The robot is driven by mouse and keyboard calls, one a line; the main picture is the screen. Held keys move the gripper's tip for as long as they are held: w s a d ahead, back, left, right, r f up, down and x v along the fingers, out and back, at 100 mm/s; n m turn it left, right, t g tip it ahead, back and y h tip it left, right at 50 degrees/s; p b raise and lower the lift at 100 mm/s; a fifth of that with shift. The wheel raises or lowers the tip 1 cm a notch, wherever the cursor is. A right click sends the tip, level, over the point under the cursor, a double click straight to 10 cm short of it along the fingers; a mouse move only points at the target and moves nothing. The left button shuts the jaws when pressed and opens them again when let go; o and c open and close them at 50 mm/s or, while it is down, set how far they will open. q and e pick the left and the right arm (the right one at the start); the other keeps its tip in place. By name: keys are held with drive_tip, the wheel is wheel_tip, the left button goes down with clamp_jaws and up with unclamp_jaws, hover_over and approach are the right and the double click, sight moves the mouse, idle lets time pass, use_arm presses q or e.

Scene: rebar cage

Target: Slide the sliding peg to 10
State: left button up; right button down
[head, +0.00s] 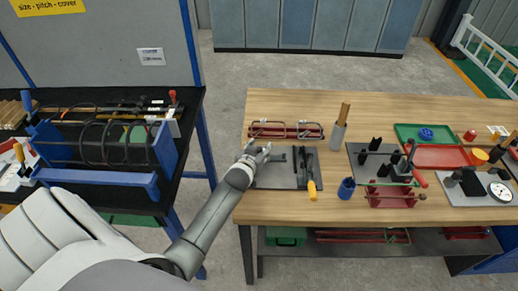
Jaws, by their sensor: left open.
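A dark grey plate (284,181) lies on the near left part of the wooden bench. Dark upright pieces (300,160) and a yellow-handled tool (312,191) are on it. My left gripper (264,154) is open over the plate's left part, its fingers pointing right. A small grey-green piece (279,158) shows just right of the fingertips. I cannot tell for sure which piece is the sliding peg, or read any number marks. I cannot tell whether the fingers touch anything. My right gripper is not in view.
Red bars with bent hoops (286,130) lie behind the plate. A grey holder (338,136) and a blue cup (346,189) stand to its right. Further right are a second dark plate (362,158), a green tray (405,130), a red tray (445,155) and a dial (501,191).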

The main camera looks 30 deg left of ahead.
use_arm(q)
drive_tip(key=shift+c, duration=0.3)
clamp_jaws()
drive_tip(key=shift+w, duration=0.1)
drive_tip(key=shift+w+d, duration=0.3)
drive_tip(key=shift+d, duration=0.2)
drive_tip(key=shift+w+d, duration=0.25)
drive_tip(key=shift+d, duration=0.25)
drive_tip(key=shift+c, duration=1.2)
unclamp_jaws()
drive_tip(key=o, duration=0.3)
drive_tip(key=shift+w+d, duration=0.1)
drive_tip(key=shift+d, duration=0.05)
